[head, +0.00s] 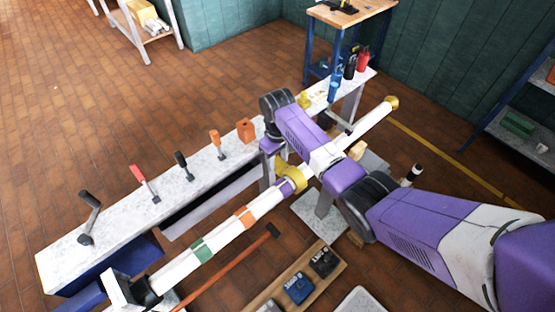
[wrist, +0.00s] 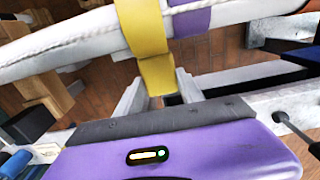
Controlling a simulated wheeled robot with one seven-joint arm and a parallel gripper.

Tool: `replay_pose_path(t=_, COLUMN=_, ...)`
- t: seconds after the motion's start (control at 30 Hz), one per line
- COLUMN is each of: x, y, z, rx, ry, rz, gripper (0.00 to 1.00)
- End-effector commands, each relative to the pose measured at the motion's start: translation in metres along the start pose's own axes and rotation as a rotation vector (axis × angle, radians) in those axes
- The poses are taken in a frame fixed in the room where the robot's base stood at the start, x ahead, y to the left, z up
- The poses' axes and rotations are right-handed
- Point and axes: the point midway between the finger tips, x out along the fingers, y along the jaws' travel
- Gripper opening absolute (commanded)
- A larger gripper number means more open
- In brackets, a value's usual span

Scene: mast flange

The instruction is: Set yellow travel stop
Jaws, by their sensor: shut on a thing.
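A long white mast (head: 222,236) lies slantwise in the head view, with green (head: 202,250), orange (head: 243,217) and purple (head: 287,187) bands. The yellow travel stop (head: 294,174) is a collar around the mast, right beside the purple band. In the wrist view the yellow stop (wrist: 145,27) wraps the mast (wrist: 70,43), with the purple band (wrist: 196,17) close to its right. My gripper (wrist: 158,84) is shut on the stop's downward tab, one finger on each side. The fingertips' contact is partly hidden. In the head view my arm hides part of the mast.
A pale bench (head: 110,220) behind the mast holds several levers and an orange block (head: 245,130). A red-orange rod (head: 230,266) and a wooden tray (head: 335,270) with small blocks lie in front. A wooden-topped stand (head: 350,12) is at the back.

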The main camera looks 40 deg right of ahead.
Motion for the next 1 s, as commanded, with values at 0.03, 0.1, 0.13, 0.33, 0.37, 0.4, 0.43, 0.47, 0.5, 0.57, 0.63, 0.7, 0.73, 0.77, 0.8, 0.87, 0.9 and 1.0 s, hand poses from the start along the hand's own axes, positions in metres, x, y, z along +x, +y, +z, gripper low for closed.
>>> replay_pose_path(t=0.03, x=0.000, y=0.000, z=0.000, rx=0.000, ry=0.000, rz=0.000, gripper=0.00)
replay_pose_path(t=0.1, x=0.000, y=0.003, z=0.000, rx=0.001, ry=0.000, rz=0.000, gripper=0.00)
replay_pose_path(t=0.13, x=0.000, y=0.006, z=-0.001, rx=0.002, ry=0.001, rz=0.000, gripper=0.00)
replay_pose_path(t=0.33, x=0.002, y=0.053, z=-0.001, rx=0.006, ry=0.003, rz=0.001, gripper=0.00)
replay_pose_path(t=0.37, x=0.002, y=0.061, z=-0.001, rx=0.006, ry=0.003, rz=0.000, gripper=0.00)
replay_pose_path(t=0.4, x=0.002, y=0.070, z=-0.001, rx=0.005, ry=0.002, rz=0.001, gripper=0.00)
replay_pose_path(t=0.43, x=0.002, y=0.077, z=-0.001, rx=0.006, ry=0.003, rz=0.002, gripper=0.00)
replay_pose_path(t=0.47, x=0.003, y=0.084, z=-0.001, rx=0.005, ry=0.002, rz=0.001, gripper=0.00)
replay_pose_path(t=0.5, x=0.002, y=0.091, z=-0.001, rx=0.005, ry=0.003, rz=0.002, gripper=0.00)
replay_pose_path(t=0.57, x=0.002, y=0.098, z=-0.001, rx=0.003, ry=0.002, rz=0.002, gripper=0.00)
replay_pose_path(t=0.63, x=0.001, y=0.103, z=-0.001, rx=0.002, ry=0.002, rz=0.001, gripper=0.00)
replay_pose_path(t=0.7, x=0.000, y=0.105, z=-0.001, rx=0.001, ry=0.003, rz=0.002, gripper=0.00)
replay_pose_path(t=0.73, x=0.000, y=0.106, z=-0.001, rx=0.001, ry=0.003, rz=0.002, gripper=0.00)
replay_pose_path(t=0.77, x=0.000, y=0.106, z=-0.001, rx=0.001, ry=0.003, rz=0.002, gripper=0.00)
replay_pose_path(t=0.8, x=-0.001, y=0.106, z=-0.001, rx=0.001, ry=0.003, rz=0.003, gripper=0.00)
replay_pose_path(t=0.87, x=-0.001, y=0.106, z=-0.001, rx=0.001, ry=0.003, rz=0.004, gripper=0.00)
replay_pose_path(t=0.9, x=-0.001, y=0.106, z=-0.001, rx=0.001, ry=0.003, rz=0.004, gripper=0.00)
replay_pose_path(t=1.0, x=-0.001, y=0.107, z=-0.001, rx=0.001, ry=0.004, rz=0.004, gripper=0.56)
